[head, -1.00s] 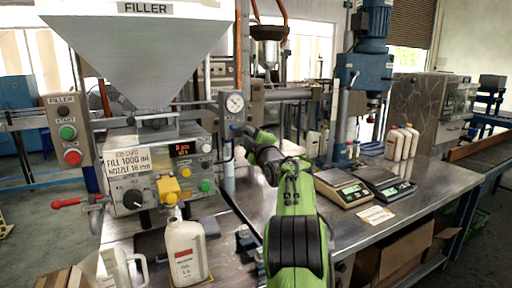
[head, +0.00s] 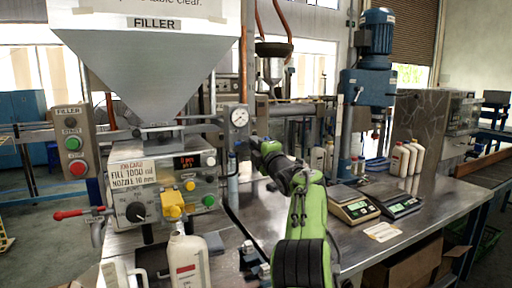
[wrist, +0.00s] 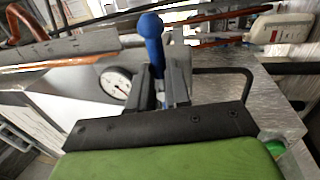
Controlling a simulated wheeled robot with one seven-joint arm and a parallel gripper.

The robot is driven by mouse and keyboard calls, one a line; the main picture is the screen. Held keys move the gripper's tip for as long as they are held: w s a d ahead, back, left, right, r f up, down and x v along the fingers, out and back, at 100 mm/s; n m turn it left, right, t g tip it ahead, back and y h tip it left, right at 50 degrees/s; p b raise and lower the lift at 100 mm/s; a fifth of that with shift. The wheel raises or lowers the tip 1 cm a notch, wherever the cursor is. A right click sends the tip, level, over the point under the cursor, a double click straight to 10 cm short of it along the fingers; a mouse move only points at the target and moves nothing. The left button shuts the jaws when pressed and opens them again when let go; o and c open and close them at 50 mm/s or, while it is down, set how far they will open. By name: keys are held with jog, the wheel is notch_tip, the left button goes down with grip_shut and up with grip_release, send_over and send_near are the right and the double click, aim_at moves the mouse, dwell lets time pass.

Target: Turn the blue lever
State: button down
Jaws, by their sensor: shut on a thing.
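In the wrist view the blue lever (wrist: 152,40) has a round blue knob and a blue shaft. It stands up between the two grey fingers of my gripper (wrist: 160,88), which are shut on its lower shaft. The lever's base is hidden by the fingers and the gripper body. In the head view my gripper (head: 256,146) is at the filler's pipe, just below and right of the pressure gauge (head: 239,117). The lever cannot be made out clearly there. The gauge also shows in the wrist view (wrist: 116,85), left of the fingers.
Two scales (head: 352,207) sit on the steel table (head: 300,238) at right.

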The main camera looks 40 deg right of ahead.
jog(key=c, duration=1.1)
grip_release()
jog(key=b+v, duration=0.5)
jog(key=v, duration=1)
jog(key=shift+s+a, duration=0.2)
jog(key=shift+s, duration=0.2)
